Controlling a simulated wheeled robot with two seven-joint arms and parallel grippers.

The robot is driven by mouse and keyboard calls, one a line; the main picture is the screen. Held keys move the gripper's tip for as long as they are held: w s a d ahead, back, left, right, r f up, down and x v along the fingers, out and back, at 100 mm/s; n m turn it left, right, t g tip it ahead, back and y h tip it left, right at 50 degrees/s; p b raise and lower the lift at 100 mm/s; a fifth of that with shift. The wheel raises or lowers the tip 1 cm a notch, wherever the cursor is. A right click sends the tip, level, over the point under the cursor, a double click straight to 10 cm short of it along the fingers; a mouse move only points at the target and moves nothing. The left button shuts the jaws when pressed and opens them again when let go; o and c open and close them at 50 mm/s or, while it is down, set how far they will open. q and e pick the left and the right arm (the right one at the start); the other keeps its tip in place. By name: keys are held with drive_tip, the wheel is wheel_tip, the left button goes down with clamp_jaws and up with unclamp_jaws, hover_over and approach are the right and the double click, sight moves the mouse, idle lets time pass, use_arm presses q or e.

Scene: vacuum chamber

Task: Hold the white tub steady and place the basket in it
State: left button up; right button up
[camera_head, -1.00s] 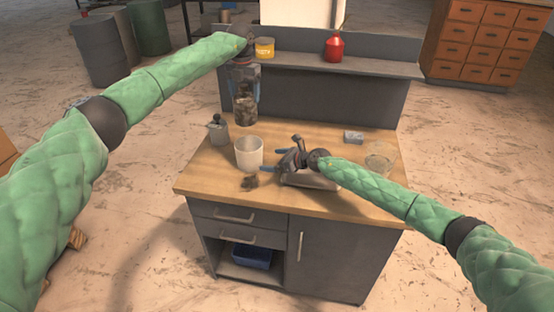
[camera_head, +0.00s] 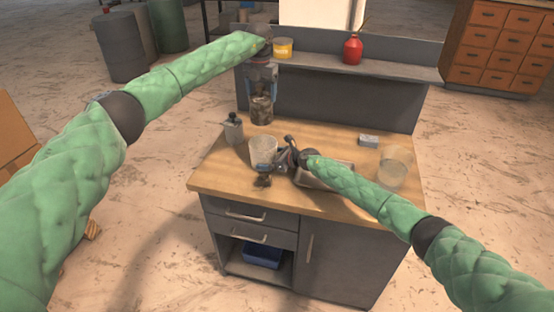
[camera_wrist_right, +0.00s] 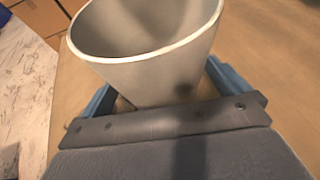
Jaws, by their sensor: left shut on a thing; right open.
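The white tub (camera_head: 263,147) stands upright near the left of the wooden worktop, its open top clear. My left gripper (camera_head: 262,88) points down and is shut on the brownish basket (camera_head: 262,112), which hangs above and slightly behind the tub, apart from it. My right gripper (camera_head: 268,165) is open and low at the tub's right front side. In the right wrist view, the tub (camera_wrist_right: 150,70) stands between the two blue fingers of the right gripper (camera_wrist_right: 158,88), one on each side. Contact between fingers and tub cannot be told.
A grey pot-like object (camera_head: 233,130) stands left of the tub. A metal tray (camera_head: 325,172) lies under my right arm. A clear container (camera_head: 395,168) and a small grey block (camera_head: 369,141) are at the right. A dark shelf (camera_head: 345,66) behind holds a yellow tin (camera_head: 283,48) and red can (camera_head: 352,49).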

sight(262, 123)
drive_tip(key=shift+w+a+f, duration=0.3)
drive_tip(key=shift+w+a, duration=0.1)
drive_tip(key=shift+a, duration=0.15)
drive_tip(key=c, duration=0.7)
use_arm(q)
drive_tip(key=shift+f, duration=6.5)
use_arm(e)
drive_tip(key=shift+o, duration=0.2)
use_arm(q)
drive_tip(key=o, duration=1.6)
wheel_tip(262, 123, up, 12)
